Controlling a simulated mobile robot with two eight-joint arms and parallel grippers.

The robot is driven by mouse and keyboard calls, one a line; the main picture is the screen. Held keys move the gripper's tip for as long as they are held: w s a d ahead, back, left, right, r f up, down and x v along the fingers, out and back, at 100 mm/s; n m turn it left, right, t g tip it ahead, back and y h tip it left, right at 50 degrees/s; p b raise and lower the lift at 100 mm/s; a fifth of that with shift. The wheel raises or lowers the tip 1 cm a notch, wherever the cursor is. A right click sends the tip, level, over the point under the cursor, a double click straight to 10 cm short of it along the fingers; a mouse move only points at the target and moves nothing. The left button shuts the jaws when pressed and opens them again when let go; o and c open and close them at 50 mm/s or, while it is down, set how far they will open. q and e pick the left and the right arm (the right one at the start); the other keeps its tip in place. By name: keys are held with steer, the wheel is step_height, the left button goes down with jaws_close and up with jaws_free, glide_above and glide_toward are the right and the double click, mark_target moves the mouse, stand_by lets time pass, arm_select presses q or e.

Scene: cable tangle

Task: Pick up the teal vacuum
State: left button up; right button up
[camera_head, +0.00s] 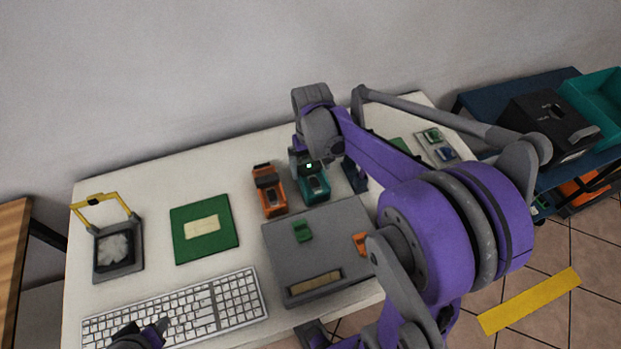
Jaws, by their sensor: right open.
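The teal vacuum (315,188) stands on the white table, just right of a similar orange device (269,190). My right gripper (306,166) reaches down over the teal vacuum's upper end, and its arm covers the area to the right. The gripper is open; whether its fingers touch the vacuum cannot be told. My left gripper (140,337) shows only in part at the bottom edge, over the keyboard, and its jaws cannot be made out.
A grey board (283,247) with small green and orange pieces lies in front of the vacuum. A green mat (190,248), a keyboard (215,305) and a yellow-handled tray (138,260) fill the left. A blue cart (480,95) stands right.

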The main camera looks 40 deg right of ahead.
mark_target(310, 174)
step_height(310, 174, down, 5)
steer(key=shift+a+r, duration=0.1)
steer(key=shift+r, duration=0.1)
steer(key=shift+c, duration=0.2)
steer(key=c, duration=1.4)
